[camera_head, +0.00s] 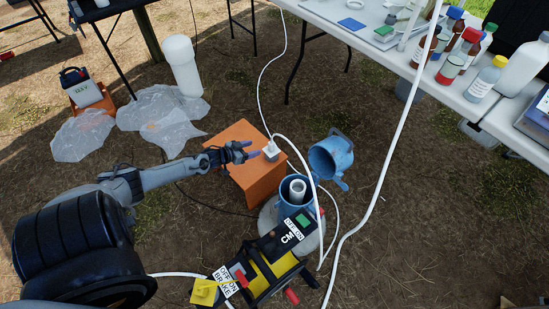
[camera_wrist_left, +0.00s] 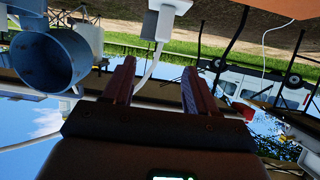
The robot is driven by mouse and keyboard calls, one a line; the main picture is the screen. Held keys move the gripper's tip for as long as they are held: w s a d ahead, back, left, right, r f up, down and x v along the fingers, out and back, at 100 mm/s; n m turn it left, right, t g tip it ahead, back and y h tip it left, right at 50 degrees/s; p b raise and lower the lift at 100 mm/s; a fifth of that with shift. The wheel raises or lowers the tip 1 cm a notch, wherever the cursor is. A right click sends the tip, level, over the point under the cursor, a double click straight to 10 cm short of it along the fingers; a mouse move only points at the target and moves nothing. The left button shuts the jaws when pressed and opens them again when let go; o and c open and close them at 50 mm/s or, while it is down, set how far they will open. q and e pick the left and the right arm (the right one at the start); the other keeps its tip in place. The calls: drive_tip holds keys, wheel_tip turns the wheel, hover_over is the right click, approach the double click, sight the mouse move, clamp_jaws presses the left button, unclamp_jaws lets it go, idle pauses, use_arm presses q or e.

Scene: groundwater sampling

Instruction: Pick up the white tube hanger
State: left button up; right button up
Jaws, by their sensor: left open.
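The white tube hanger (camera_head: 271,151) is a small pale block on top of the orange box (camera_head: 262,187), with a white tube joining it. In the left wrist view the hanger (camera_wrist_left: 168,6) is at the top, partly cut off by the frame edge. My left gripper (camera_head: 256,149) comes in from the left, low over the box top, with its fingertips just left of the hanger. In the left wrist view my left gripper (camera_wrist_left: 158,72) is open and empty, and the hanger is ahead of the gap between its fingers. My right gripper is not in view.
A blue well casing (camera_head: 295,194) with its open blue lid (camera_head: 331,158) stands right of the box. A black and yellow reel unit (camera_head: 270,264) is in front. White tubing (camera_head: 375,195) crosses the right side. A table with bottles (camera_head: 462,60) is at upper right.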

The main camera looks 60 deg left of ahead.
sight(269, 145)
use_arm(q)
drive_tip(key=b+x, duration=0.2)
drive_tip(key=f+b+x, duration=0.1)
drive_tip(key=b+x, duration=0.3)
drive_tip(key=shift+a+f, duration=0.15)
drive_tip(key=shift+f, duration=0.2)
drive_tip(key=shift+w, duration=0.5)
drive_tip(key=shift+w+f+b, duration=0.15)
drive_tip(key=shift+f+b, duration=0.1)
drive_tip(key=shift+b, duration=0.3)
drive_tip(key=b+x, duration=0.3)
drive_tip(key=shift+w+a+f+b, duration=0.1)
drive_tip(key=shift+w+b, duration=0.05)
drive_tip(key=shift+b, duration=0.2)
drive_tip(key=shift+w+f+b, duration=0.1)
drive_tip(key=shift+w+b, duration=0.45)
drive_tip(key=shift+w, duration=0.15)
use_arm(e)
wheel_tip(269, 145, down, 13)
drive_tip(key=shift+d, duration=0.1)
